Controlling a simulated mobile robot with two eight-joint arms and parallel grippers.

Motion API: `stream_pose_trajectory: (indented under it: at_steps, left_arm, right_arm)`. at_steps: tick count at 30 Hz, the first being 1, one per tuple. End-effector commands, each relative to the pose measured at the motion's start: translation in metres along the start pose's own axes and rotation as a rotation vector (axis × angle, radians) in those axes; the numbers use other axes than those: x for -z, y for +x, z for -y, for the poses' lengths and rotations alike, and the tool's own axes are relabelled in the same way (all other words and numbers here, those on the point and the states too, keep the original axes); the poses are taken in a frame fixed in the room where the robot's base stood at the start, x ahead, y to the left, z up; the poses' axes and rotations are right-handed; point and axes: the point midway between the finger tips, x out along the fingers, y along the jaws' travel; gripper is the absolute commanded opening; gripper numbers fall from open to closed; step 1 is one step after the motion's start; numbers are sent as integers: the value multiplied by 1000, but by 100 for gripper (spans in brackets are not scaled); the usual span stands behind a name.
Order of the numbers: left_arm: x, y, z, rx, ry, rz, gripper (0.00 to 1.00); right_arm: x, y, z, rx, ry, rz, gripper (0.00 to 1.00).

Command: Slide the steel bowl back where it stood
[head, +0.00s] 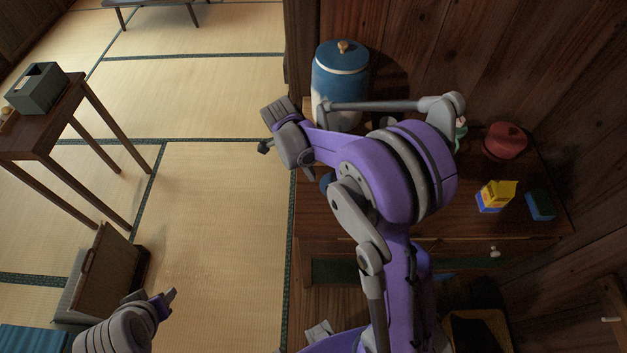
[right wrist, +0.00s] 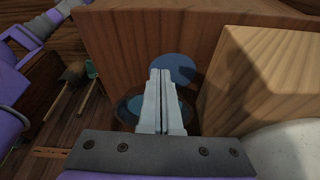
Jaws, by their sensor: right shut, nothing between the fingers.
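I cannot make out the steel bowl for certain in either view; my right arm covers much of the cabinet top in the head view. My right gripper (head: 265,147) is at the left edge of the cabinet top in the head view. In the right wrist view its two fingers (right wrist: 160,75) are pressed together with nothing between them. A blue rounded thing (right wrist: 174,68) shows just behind the fingertips, partly hidden; I cannot tell whether they touch. My left gripper (head: 167,298) is low at the left in the head view, over the floor, its jaw opening unclear.
A wooden cabinet (head: 475,222) carries a blue lidded jar (head: 340,75), a red pot (head: 506,141), a yellow carton (head: 497,193) and a dark teal box (head: 540,205). A side table (head: 47,135) with a grey box (head: 38,88) stands left.

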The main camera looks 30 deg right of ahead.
Motion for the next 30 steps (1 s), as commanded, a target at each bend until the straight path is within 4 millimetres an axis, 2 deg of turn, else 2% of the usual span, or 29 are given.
stream_pose_trajectory:
  at_steps: [3, 9, 20, 26, 30]
  left_arm:
    - [2, -1, 0, 0, 0, -2, 50]
    - [2, -2, 0, 0, 0, -2, 50]
    - [2, -2, 0, 0, 0, -2, 50]
    - [2, -2, 0, 0, 0, -2, 50]
    - [2, -2, 0, 0, 0, -2, 50]
  right_arm:
    - [0, -25, 0, 0, -2, 0, 0]
    - [0, -48, 0, 0, -1, 0, 0]
    - [0, -53, 0, 0, 0, 0, 0]
    - [0, -52, 0, 0, 0, 0, 36]
    - [1, -54, -2, 5, -26, 7, 38]
